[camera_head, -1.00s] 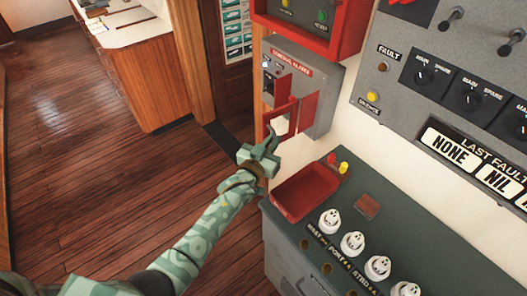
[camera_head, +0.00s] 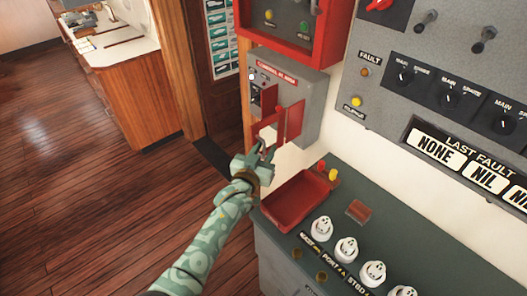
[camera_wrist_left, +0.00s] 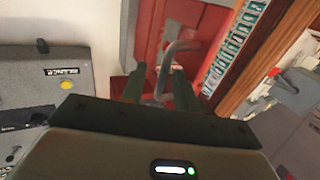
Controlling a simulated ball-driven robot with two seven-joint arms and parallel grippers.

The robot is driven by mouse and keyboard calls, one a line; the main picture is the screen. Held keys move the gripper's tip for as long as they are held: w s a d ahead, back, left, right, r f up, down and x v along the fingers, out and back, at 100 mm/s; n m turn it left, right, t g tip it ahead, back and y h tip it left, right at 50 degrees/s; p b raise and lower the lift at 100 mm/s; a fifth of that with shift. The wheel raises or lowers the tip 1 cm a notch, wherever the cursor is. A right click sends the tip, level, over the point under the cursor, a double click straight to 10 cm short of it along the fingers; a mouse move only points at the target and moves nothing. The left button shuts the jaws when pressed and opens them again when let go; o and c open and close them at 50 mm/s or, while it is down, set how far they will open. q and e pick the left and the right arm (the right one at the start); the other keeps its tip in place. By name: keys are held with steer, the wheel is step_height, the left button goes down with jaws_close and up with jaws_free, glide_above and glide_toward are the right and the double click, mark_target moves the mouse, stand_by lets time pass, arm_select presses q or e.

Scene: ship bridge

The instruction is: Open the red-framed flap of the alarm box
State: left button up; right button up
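The alarm box (camera_head: 312,105) is a grey wall box with a red label strip, at upper centre in the head view. Red flap parts (camera_head: 293,121) show on its lower front; how far the flap stands open I cannot tell. My left gripper (camera_head: 258,154) is just below and in front of the red parts. In the left wrist view its two dark fingers (camera_wrist_left: 158,85) are apart, with a bent grey bar handle (camera_wrist_left: 182,46) between them and red surface behind. I see no clear grip on the bar. My right gripper is not in view.
A red-framed panel (camera_head: 333,45) hangs above the box. A green-topped console with a red tray (camera_head: 296,200) and white knobs (camera_head: 346,249) stands below right. A grey switch panel (camera_head: 385,115) is at the right. Open wooden floor (camera_head: 75,190) lies left.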

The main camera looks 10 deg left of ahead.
arm_select(q)
steer(key=p+v, duration=0.2)
steer(key=v, duration=1.4)
steer(key=shift+s, duration=0.15)
